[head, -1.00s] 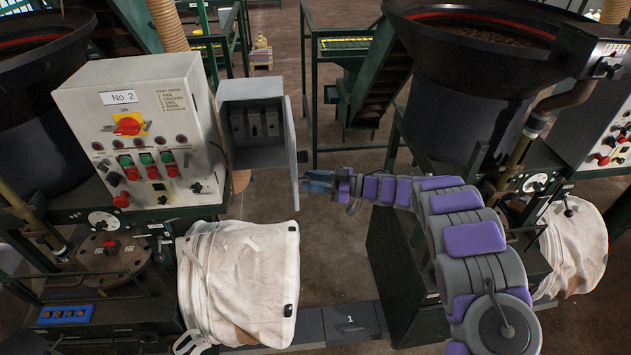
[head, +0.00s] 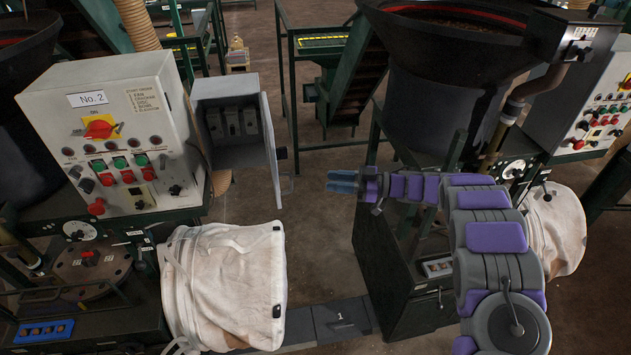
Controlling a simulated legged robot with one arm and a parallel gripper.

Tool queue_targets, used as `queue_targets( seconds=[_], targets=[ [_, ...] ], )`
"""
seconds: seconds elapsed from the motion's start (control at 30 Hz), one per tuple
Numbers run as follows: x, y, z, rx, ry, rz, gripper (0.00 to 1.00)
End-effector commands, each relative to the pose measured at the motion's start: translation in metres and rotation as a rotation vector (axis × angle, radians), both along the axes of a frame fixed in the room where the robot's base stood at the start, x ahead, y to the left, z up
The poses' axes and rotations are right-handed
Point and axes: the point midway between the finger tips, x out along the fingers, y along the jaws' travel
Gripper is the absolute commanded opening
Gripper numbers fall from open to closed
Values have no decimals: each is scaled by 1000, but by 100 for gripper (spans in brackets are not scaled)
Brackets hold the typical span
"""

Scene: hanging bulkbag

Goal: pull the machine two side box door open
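The machine labelled No. 2 (head: 105,130) stands at the left with its grey control panel facing me. The grey side box (head: 237,88) is fixed to its right side. Its door (head: 270,145) stands swung open towards me, and several switches (head: 232,123) show inside. A small dark handle (head: 281,153) is on the door's right face. My gripper (head: 343,182), with two blue fingers close together, points left. It is right of the door, apart from it, with nothing seen between the fingers. Whether the fingers are fully shut is unclear.
A white bulk bag (head: 225,285) hangs below the panel, and another white bag (head: 555,230) is at the right. A dark hopper machine (head: 440,100) stands behind my arm. Bare floor (head: 310,225) lies between the door and that machine.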

Motion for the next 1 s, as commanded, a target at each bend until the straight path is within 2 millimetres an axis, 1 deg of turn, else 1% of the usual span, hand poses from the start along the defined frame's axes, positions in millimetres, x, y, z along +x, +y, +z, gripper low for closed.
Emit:
queue_targets(
  seconds=[0.03,0.1,0.2,0.33,0.5,0.9,1.0],
  targets=[
    [0,-11,-1,1,-2,-3,34],
    [-1,-24,-1,0,-3,-2,34],
    [-2,-38,0,0,-4,2,34],
    [-3,-51,0,0,-5,2,34],
    [-3,-55,0,-1,-3,3,34],
    [-3,-56,0,-1,-2,2,34],
    [3,-56,1,-12,-12,-25,34]
  ],
)
